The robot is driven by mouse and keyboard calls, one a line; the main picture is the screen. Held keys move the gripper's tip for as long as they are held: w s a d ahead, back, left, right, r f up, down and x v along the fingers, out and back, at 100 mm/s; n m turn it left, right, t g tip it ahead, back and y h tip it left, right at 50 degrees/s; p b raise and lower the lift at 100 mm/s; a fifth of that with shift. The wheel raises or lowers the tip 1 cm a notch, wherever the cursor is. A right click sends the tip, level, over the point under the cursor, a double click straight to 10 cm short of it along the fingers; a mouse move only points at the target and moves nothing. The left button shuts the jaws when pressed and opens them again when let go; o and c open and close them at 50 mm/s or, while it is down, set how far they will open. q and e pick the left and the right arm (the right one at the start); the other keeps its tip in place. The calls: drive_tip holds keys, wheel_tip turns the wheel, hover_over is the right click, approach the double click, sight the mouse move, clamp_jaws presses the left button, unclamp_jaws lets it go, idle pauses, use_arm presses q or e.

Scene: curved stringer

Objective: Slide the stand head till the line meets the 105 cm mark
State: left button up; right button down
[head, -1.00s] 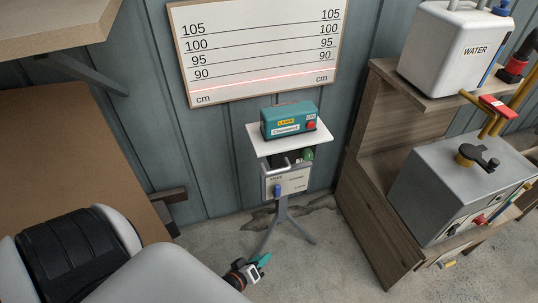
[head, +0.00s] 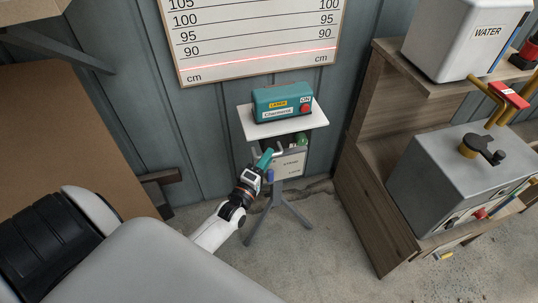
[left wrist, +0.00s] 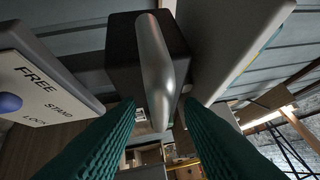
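The stand head's white platform (head: 300,125) carries a teal laser box (head: 283,103) on a grey tripod stand (head: 279,203). The red laser line (head: 262,59) falls on the white cm board (head: 262,40) below the 90 line. My left gripper (head: 267,158) is at the front of the stand, by the panel under the platform. In the left wrist view, its two teal fingers (left wrist: 160,135) are apart, with the metal handle (left wrist: 156,65) ahead of and between them; contact is not clear. A FREE/LOCK panel (left wrist: 40,80) with a blue knob (left wrist: 9,102) is at left. My right gripper is out of view.
A wooden shelf (head: 375,150) with a white WATER tank (head: 465,40) and a grey machine box (head: 450,170) stands to the right. A brown board (head: 70,140) is at the left. The concrete floor (head: 330,250) around the stand's right side is clear.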

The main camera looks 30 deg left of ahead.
use_arm(q)
drive_tip(key=shift+w+r, duration=0.1)
drive_tip(key=shift+w, duration=0.8)
drive_tip(key=shift+c, duration=0.3)
clamp_jaws()
drive_tip(key=shift+r, duration=0.15)
wheel_tip(320, 180, up, 19)
drive_tip(key=p, duration=1.5)
drive_tip(key=shift+p, duration=0.35)
drive_tip(key=shift+a, duration=0.1)
drive_tip(key=shift+o, duration=0.3)
unclamp_jaws()
